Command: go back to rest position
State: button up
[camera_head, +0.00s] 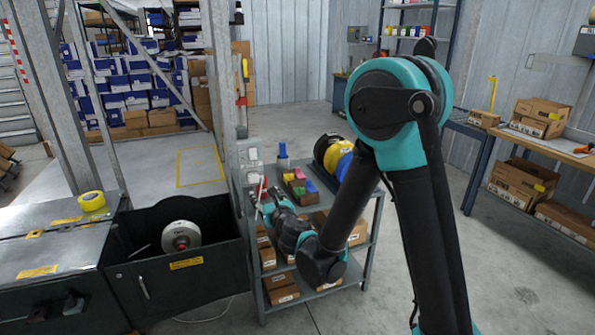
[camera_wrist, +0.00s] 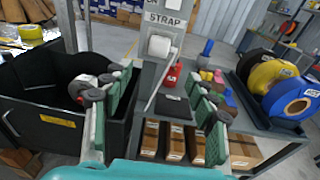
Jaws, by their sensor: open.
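My gripper (camera_wrist: 158,105) is open and empty in the wrist view, its two green-padded fingers spread apart. A red bottle (camera_wrist: 170,76) on the cart top shows between the fingers, farther off. In the head view my arm bends down from the upper right, and its end is over the left side of the grey shelf cart (camera_head: 367,228). The fingertips are small and hard to make out in that view.
A black bin (camera_head: 135,262) with a white reel (camera_head: 181,236) stands left of the cart. Yellow tape (camera_head: 92,201) lies on the metal bench (camera_head: 40,243). Blue and yellow rolls (camera_wrist: 291,98) sit at the cart's right. A workbench (camera_head: 556,143) with boxes stands far right. Open floor lies between.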

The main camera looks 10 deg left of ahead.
jog(key=w+d+m+h, duration=0.2)
jog(key=d+m+h, duration=0.2)
jog(key=d+m, duration=0.5)
jog(key=w+d+m+h, duration=0.3)
jog(key=d+m, duration=0.2)
jog(key=d, duration=0.7)
jog(key=s+d+f+m+g+h, duration=0.2)
jog(key=s+d+m, duration=0.1)
jog(key=d+m, duration=0.4)
jog(key=s+d+f+m+g+h, duration=0.1)
jog(key=s+d+f+m+h, duration=0.1)
jog(key=d+m, duration=0.45)
jog(key=s+d+f+m+g, duration=0.3)
jog(key=s+d+m, duration=0.2)
jog(key=s+m, duration=0.2)
jog(key=s+d+f+m+g+y, duration=0.1)
jog(key=s+d+f+m+g, duration=0.2)
jog(key=s+m, duration=0.5)
jog(key=s+d+f, duration=0.1)
jog(key=s+d, duration=0.1)
jog(key=s, duration=0.2)
jog(key=shift+s+d+g, duration=0.2)
jog(key=shift+g, duration=0.2)
jog(key=shift+f, duration=0.1)
